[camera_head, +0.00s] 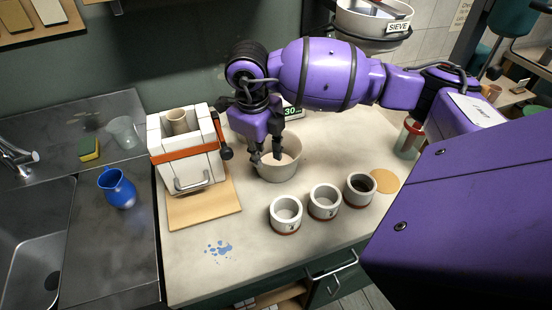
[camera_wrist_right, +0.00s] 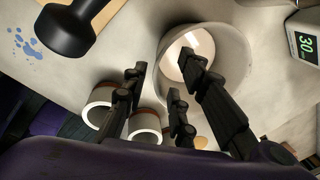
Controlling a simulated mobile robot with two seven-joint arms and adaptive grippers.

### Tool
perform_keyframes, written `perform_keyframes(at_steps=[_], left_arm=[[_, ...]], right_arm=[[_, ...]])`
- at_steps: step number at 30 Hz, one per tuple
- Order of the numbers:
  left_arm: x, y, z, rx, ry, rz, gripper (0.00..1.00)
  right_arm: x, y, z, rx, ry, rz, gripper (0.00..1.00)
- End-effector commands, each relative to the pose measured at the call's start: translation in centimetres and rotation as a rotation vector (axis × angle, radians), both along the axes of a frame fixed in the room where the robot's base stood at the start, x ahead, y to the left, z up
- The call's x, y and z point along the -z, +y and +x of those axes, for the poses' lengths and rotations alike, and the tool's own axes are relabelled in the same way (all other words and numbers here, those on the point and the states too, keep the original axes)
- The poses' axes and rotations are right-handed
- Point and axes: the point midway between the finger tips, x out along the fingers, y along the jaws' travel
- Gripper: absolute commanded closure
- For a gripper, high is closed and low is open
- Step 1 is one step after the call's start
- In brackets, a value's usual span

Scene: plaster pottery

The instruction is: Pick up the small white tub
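Three small white tubs with red-brown bases stand in a row on the worktop: the left (camera_head: 286,226), the middle (camera_head: 323,212) and the right (camera_head: 359,198), which has dark contents. Tubs also show partly behind the fingers in the wrist view (camera_wrist_right: 145,135). A larger off-white bowl (camera_head: 279,172) with pale contents stands behind them; it also shows in the wrist view (camera_wrist_right: 234,60). My right gripper (camera_head: 266,158) is open and empty over the bowl's left side. One finger overlaps the bowl's opening, the other is near its rim; contact is unclear. My left gripper is out of view.
Left of the bowl, a strapped white block mould (camera_head: 186,172) with a black knob (camera_head: 226,153) stands on a wooden board (camera_head: 205,209). A timer (camera_head: 293,112) is behind the bowl. A red-lidded jar (camera_head: 409,139) is at right. The front worktop is mostly clear.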

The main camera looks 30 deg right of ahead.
Motion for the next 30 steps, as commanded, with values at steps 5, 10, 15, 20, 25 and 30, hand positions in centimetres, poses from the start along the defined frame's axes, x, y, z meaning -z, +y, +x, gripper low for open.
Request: perform_keyframes(at_steps=[5,10,15,20,25,30], left_arm=[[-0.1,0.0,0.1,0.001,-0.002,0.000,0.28],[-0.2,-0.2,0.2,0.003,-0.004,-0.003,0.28],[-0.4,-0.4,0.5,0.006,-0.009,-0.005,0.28],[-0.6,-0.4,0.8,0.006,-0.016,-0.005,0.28],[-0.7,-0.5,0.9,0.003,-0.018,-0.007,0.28],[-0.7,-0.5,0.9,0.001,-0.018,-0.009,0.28]], right_arm=[[2.8,-0.2,0.0,0.001,0.004,0.002,0.74],[4.3,-0.4,0.1,-0.001,0.000,0.002,0.74],[4.3,-0.4,0.1,-0.001,0.000,0.002,0.74],[4.3,-0.4,0.1,-0.001,0.000,0.002,0.95],[4.3,-0.3,0.1,-0.002,0.000,0.003,1.00],[4.3,-0.3,0.1,-0.002,0.000,0.003,1.00]])
